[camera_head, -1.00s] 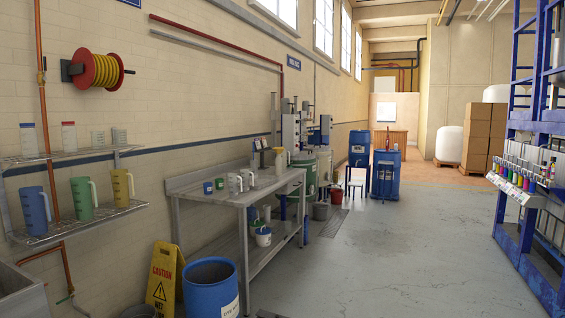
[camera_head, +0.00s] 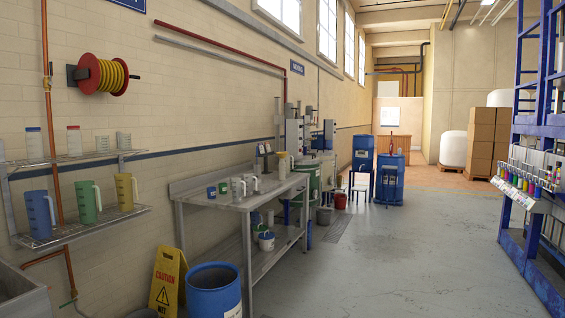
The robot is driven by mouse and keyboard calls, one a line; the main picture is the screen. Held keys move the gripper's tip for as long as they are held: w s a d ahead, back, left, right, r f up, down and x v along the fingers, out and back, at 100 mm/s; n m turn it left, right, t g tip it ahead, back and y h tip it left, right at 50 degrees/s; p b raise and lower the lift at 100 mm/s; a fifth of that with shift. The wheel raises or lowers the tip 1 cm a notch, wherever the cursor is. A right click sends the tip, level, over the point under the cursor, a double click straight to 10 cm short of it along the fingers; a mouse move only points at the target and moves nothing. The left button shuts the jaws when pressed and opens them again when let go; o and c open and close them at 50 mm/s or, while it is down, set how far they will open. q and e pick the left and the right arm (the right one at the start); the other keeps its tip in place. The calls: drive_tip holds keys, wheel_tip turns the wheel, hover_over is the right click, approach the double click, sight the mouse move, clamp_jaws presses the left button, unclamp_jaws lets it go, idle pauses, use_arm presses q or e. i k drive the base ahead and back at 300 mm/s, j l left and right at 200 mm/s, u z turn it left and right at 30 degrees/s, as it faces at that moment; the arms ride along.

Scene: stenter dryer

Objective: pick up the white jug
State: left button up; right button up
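Two small white jugs stand near each other on the steel table (camera_head: 273,191) in the middle distance. One white jug (camera_head: 237,189) is nearer, and another white jug (camera_head: 251,183) stands just behind it to the right. Both look upright, but they are small in the picture and I cannot tell which one the task means. A cream-coloured container (camera_head: 282,166) stands farther back on the same table. Neither of my grippers is in view.
A blue barrel (camera_head: 214,289) and a yellow caution sign (camera_head: 168,279) stand in front of the table's near end. Wall shelves (camera_head: 85,229) at left hold blue, green and yellow jugs. Blue racking (camera_head: 541,195) stands at right. The grey floor (camera_head: 410,260) between is clear.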

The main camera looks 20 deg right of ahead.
sight(287, 159)
drive_tip(key=i+l+z, duration=0.3)
drive_tip(key=l+z, duration=0.15)
drive_tip(key=i+l+z, duration=0.7)
drive_tip(key=z, duration=0.25)
drive_tip(key=i+z, duration=0.45)
drive_tip(key=i+l, duration=0.15)
drive_tip(key=i, duration=0.9)
drive_tip(key=i+l, duration=0.2)
drive_tip(key=i, duration=0.9)
drive_tip(key=i+j+u, duration=0.2)
drive_tip(key=i+u, duration=0.7)
drive_tip(key=i, duration=0.2)
drive_tip(key=i+l+u, duration=0.2)
drive_tip(key=i+u, duration=0.3)
drive_tip(key=i+l+u, duration=0.45)
drive_tip(key=i+j, duration=0.05)
drive_tip(key=i, duration=0.1)
